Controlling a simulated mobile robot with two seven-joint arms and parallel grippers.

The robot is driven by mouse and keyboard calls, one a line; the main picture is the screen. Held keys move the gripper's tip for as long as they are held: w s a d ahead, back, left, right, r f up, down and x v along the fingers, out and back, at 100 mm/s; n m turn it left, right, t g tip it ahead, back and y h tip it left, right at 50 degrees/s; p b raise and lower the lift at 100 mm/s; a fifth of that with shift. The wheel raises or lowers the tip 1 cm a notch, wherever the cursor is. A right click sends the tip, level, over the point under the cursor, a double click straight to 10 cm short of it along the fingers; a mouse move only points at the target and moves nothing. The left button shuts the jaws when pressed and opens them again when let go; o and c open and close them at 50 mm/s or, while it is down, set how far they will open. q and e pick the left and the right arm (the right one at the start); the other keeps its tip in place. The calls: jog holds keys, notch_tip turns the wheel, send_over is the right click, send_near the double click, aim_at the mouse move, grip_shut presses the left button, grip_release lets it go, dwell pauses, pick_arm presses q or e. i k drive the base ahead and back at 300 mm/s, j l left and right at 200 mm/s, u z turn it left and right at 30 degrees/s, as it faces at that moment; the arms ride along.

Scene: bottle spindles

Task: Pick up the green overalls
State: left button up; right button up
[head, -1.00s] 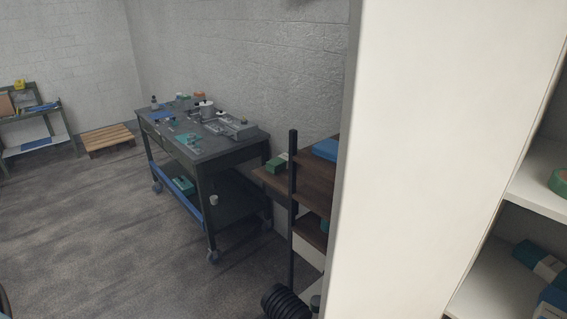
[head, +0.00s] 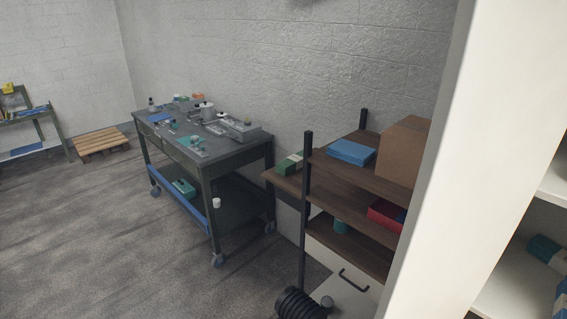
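I cannot make out any green overalls for certain in the head view. A folded blue item (head: 351,152) lies on the top of the brown shelf unit. A small green and white item (head: 289,164) lies on a lower board at that unit's left side. A green item (head: 184,187) sits on the lower shelf of the dark wheeled workbench (head: 236,153). Neither of my grippers is in view.
The brown shelf unit (head: 336,167) stands against the wall, with a cardboard box (head: 404,152) on top. A white cabinet panel (head: 462,170) blocks the right side. A black coiled hose (head: 297,303) lies at bottom centre. A wooden pallet (head: 101,141) lies far left. Floor at left is clear.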

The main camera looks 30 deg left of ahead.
aim_at(293, 162)
jog(key=k+j, duration=0.1)
jog(key=j, duration=0.45)
jog(key=k+j, duration=0.1)
jog(key=j, duration=1)
jog(key=i+j+u, duration=0.15)
jog(key=j, duration=0.4)
jog(key=i+j, duration=0.35)
jog(key=j, duration=0.15)
jog(key=i+j+u, duration=0.1)
jog(key=i+j, duration=0.25)
jog(key=j, duration=0.2)
